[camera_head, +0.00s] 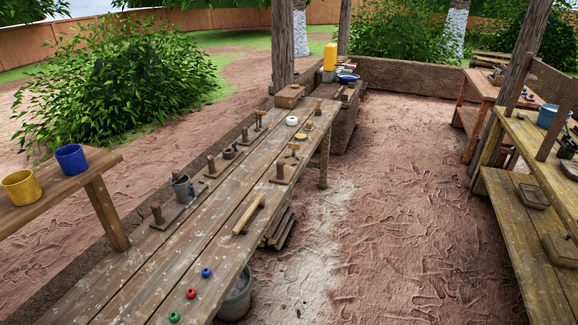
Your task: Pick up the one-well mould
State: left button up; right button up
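Neither of my grippers is in view. I cannot tell for sure which thing is the one-well mould. Two flat, square wooden pieces lie on the low bench at the right: one farther back (534,196) and one nearer the right edge (562,248). Both are too small to show any wells clearly. A brown block-like box (290,95) sits at the far end of the long table. Several wooden pieces with upright handles stand along this table, one of them near its left edge (157,213).
A bucket (236,295) stands below. The earth floor (400,200) between benches is clear.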

aim_at(291, 121)
jog(key=i+l+z, duration=0.45)
jog(key=i+l, duration=0.15)
jog(key=i, duration=0.35)
jog(key=i+l, duration=0.15)
jog(key=i, duration=0.95)
jog(key=i+l+z, duration=0.1)
jog(key=i, duration=1)
jog(key=i+l+u, duration=0.1)
jog(key=i+u, duration=0.2)
jog(key=i, duration=0.25)
jog(key=i+l+u, duration=0.3)
jog(key=i, duration=0.25)
jog(key=i+u, duration=0.2)
jog(key=u, duration=0.3)
jog(key=i+l+u, duration=0.1)
jog(key=u, duration=0.4)
jog(key=i+l+u, duration=0.2)
jog(key=u, duration=0.25)
jog(key=i+l+u, duration=0.25)
jog(key=u, duration=0.25)
jog(key=i+l+u, duration=0.2)
jog(key=u, duration=0.25)
jog(key=i+l+u, duration=0.15)
jog(key=l+u, duration=0.25)
jog(key=j, duration=0.1)
